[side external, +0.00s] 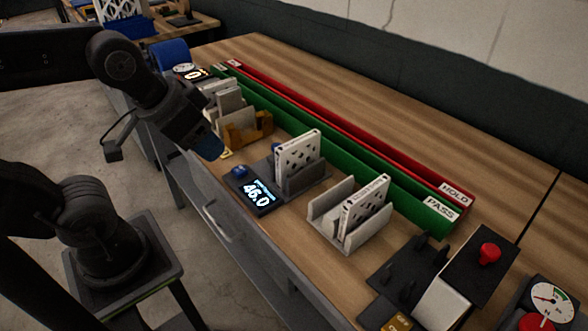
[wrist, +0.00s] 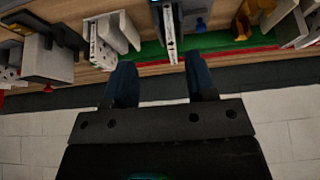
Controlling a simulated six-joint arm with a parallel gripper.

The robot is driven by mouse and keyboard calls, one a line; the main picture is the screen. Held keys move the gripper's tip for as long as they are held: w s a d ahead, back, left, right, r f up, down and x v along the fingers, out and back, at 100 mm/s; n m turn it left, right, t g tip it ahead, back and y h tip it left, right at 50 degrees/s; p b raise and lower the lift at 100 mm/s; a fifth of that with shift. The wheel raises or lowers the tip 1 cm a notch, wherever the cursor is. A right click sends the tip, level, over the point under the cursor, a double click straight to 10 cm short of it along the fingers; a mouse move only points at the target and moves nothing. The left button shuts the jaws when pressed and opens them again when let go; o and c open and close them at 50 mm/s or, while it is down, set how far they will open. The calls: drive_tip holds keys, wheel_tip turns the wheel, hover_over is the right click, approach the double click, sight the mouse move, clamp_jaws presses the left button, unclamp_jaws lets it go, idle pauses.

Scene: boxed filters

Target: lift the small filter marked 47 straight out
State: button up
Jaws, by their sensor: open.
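My gripper (side external: 208,148) is open and empty, with blue fingers; in the wrist view its fingertips (wrist: 158,66) are apart. One white filter with a cut-out pattern (side external: 297,153) stands upright in a grey stand (side external: 306,179) beside a display reading 46.0. Another white patterned filter (side external: 364,211) stands in a pale slotted holder (side external: 327,205). In the wrist view, a thin upright filter edge (wrist: 170,38) shows beyond the gap between the fingers, apart from them. The small markings on the filters are too small to read, so I cannot tell which is 47.
A green PASS channel (side external: 437,208) and a red HOLD channel (side external: 452,190) run along behind the holders. An orange-brown holder (side external: 246,130) stands near my gripper. A black box with a red button (side external: 488,254) is at the front right. Bare wooden table lies behind the channels.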

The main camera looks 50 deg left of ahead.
drive_tip(key=shift+w+r, duration=0.1)
drive_tip(key=g, duration=0.4)
approach(298, 140)
drive_tip(key=f, duration=0.4)
drive_tip(key=w+f, duration=0.1)
drive_tip(key=f, duration=0.7)
drive_tip(key=shift+w+f, duration=0.1)
drive_tip(key=shift+w, duration=0.3)
clamp_jaws()
